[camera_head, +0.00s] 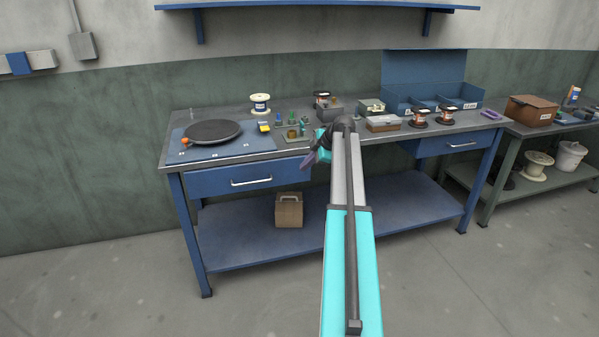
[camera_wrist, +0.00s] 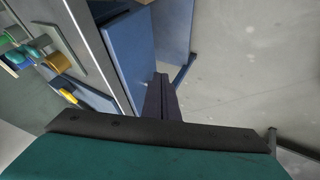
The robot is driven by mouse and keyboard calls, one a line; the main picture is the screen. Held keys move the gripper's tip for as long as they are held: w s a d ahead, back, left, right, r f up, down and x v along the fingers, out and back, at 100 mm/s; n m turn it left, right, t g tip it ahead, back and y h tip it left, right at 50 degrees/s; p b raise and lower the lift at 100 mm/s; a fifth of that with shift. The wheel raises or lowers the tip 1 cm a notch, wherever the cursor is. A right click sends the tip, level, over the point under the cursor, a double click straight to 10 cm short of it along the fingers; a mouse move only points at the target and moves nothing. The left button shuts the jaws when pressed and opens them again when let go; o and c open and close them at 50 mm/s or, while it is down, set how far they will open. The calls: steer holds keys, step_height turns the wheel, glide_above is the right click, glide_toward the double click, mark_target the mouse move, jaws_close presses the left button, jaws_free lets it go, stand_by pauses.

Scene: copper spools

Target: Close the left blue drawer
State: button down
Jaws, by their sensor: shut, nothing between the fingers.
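The left blue drawer (camera_head: 220,180) is under the left part of the workbench top, with a pale bar handle on its front. Its front looks close to the bench edge; I cannot tell exactly how far out it stands. My gripper (camera_head: 308,162) is at the right end of this drawer front, just below the bench top edge. In the wrist view my gripper's dark fingers (camera_wrist: 162,98) are together and empty, beside a blue panel (camera_wrist: 130,55) that looks like the drawer front. I cannot tell whether they touch it.
The bench top (camera_head: 285,143) holds a black turntable (camera_head: 212,132), a spool (camera_head: 260,104) and several small parts. A right drawer (camera_head: 440,147) also has a handle. A cardboard box (camera_head: 289,210) stands on the lower shelf (camera_head: 240,235). The floor in front is clear.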

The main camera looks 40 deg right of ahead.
steer(key=shift+v, duration=1.25)
steer(key=shift+f, duration=0.1)
steer(key=s+a+f+m+g+y, duration=0.2)
steer(key=a+f+m+g, duration=0.3)
steer(key=a+f, duration=2.25)
steer(key=s+a+f+m+g, duration=0.3)
steer(key=s+a+f, duration=0.9)
steer(key=a+f, duration=0.3)
steer(key=s+a+f+m+g+h, duration=0.1)
steer(key=s+a+f, duration=0.2)
steer(key=s, duration=0.6)
steer(key=s+a+f+m+g+h, duration=0.1)
steer(key=s+a+f+g, duration=0.1)
steer(key=s+a, duration=0.4)
steer(key=s+a+f+m+g+h, duration=0.1)
steer(key=s+a+f, duration=0.3)
steer(key=s, duration=0.8)
steer(key=shift+a+m+g+h, duration=0.3)
steer(key=shift+a, duration=0.15)
